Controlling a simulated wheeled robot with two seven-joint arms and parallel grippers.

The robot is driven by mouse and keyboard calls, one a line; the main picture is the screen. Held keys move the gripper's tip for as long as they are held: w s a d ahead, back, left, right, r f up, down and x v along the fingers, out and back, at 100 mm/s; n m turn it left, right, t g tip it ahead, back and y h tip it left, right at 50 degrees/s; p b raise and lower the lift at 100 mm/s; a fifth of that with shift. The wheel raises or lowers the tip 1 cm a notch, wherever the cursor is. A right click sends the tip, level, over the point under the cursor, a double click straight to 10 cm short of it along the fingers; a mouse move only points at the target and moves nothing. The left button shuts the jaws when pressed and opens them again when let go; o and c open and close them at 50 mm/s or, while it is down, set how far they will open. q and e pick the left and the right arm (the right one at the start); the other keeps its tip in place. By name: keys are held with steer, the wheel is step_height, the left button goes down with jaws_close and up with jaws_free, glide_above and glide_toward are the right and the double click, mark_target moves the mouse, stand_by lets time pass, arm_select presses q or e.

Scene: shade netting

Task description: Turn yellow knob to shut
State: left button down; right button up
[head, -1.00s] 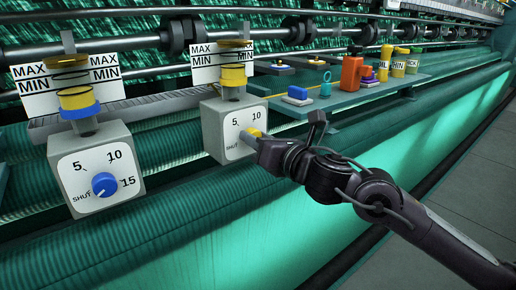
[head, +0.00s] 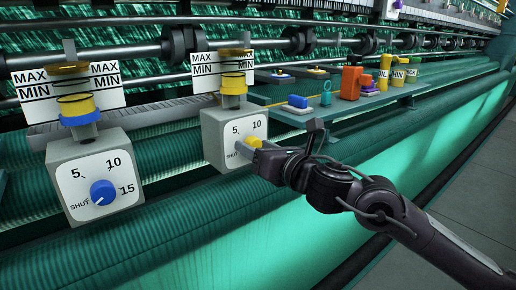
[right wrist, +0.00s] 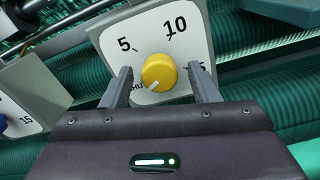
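The yellow knob (head: 254,141) sits on the white dial face of the right-hand grey box (head: 215,140). In the right wrist view the yellow knob (right wrist: 158,72) has a white mark pointing lower left, towards the partly covered SHUT label. My right gripper (head: 263,153) is at the dial. In the wrist view its two fingers (right wrist: 161,67) stand on either side of the knob, with a visible gap on each side. The 15 label is partly hidden by a finger. My left gripper is not in view.
A second grey box with a blue knob (head: 103,192) stands to the left, its mark towards SHUT. Yellow-ringed oilers with MAX/MIN cards (head: 212,72) rise above both boxes. A green shelf (head: 345,107) with small items lies behind my right arm.

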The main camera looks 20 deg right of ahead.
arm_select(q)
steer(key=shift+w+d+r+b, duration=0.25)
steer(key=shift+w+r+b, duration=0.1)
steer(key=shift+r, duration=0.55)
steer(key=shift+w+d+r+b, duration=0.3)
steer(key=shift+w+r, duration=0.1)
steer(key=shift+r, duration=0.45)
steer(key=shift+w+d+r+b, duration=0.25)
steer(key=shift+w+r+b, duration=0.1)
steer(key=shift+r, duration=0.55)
arm_select(e)
steer(key=v, duration=0.8)
steer(key=shift+r, duration=0.1)
